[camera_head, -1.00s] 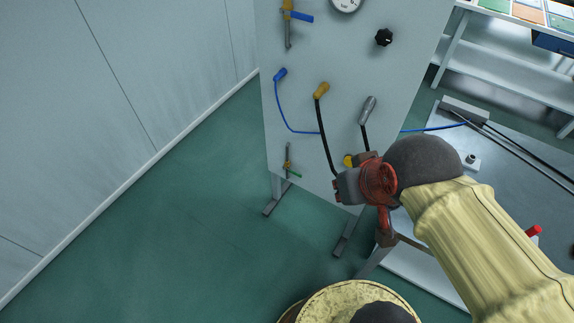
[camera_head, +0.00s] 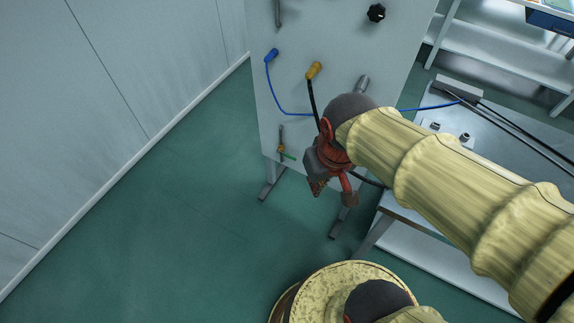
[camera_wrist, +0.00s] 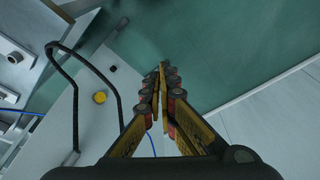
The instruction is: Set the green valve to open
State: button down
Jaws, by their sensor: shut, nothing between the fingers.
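The green valve (camera_head: 287,154) sits low on the left part of the upright panel, on a short vertical pipe (camera_head: 281,134). Its green handle points right and slightly down. My gripper (camera_head: 320,187) is shut and empty, to the right of the valve and a little lower in the head view, apart from it in the picture. How far it is from the panel is hard to tell. In the wrist view the fingers of my gripper (camera_wrist: 162,68) come together at their tips, and I cannot make out the green valve there.
The panel (camera_head: 325,35) also carries a blue plug (camera_head: 271,55), a yellow plug (camera_head: 313,70) with a black cable, and a black knob (camera_head: 376,13). A yellow button (camera_wrist: 100,97) and a looping black cable (camera_wrist: 78,105) show in the wrist view. A bench (camera_head: 490,165) stands right. Floor at left is clear.

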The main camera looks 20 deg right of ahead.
aim_at(286, 155)
jog(key=w+f+n+g+h+b, duration=0.1)
jog(key=w+f+n+g+h, duration=0.35)
jog(key=f, duration=0.85)
jog(key=w+f+n+g+h+b, duration=0.1)
jog(key=w+f+n+g+h, duration=0.1)
jog(key=w+f, duration=0.9)
jog(key=w+d+f+n+t+h+b, duration=0.1)
jog(key=w+d+f+n+t+h, duration=0.25)
jog(key=f, duration=1.05)
jog(key=w+f+n+t+h, duration=0.1)
jog(key=f+n+t+h, duration=0.45)
jog(key=f, duration=0.85)
jog(key=w+d+f+n+t+b, duration=0.15)
jog(key=f+n, duration=0.55)
jog(key=f, duration=0.8)
jog(key=w+a+r+n+t, duration=0.2)
jog(key=w+a+r+t, duration=0.15)
jog(key=w, duration=0.25)
jog(key=w+a+r+n+t, duration=0.2)
jog(key=w+a+r+t, duration=0.1)
jog(key=w+a+t, duration=0.25)
jog(key=w+d+r+b, duration=0.1)
jog(key=w+d+r, duration=0.6)
jog(key=d, duration=0.1)
jog(key=shift+w+g, duration=0.3)
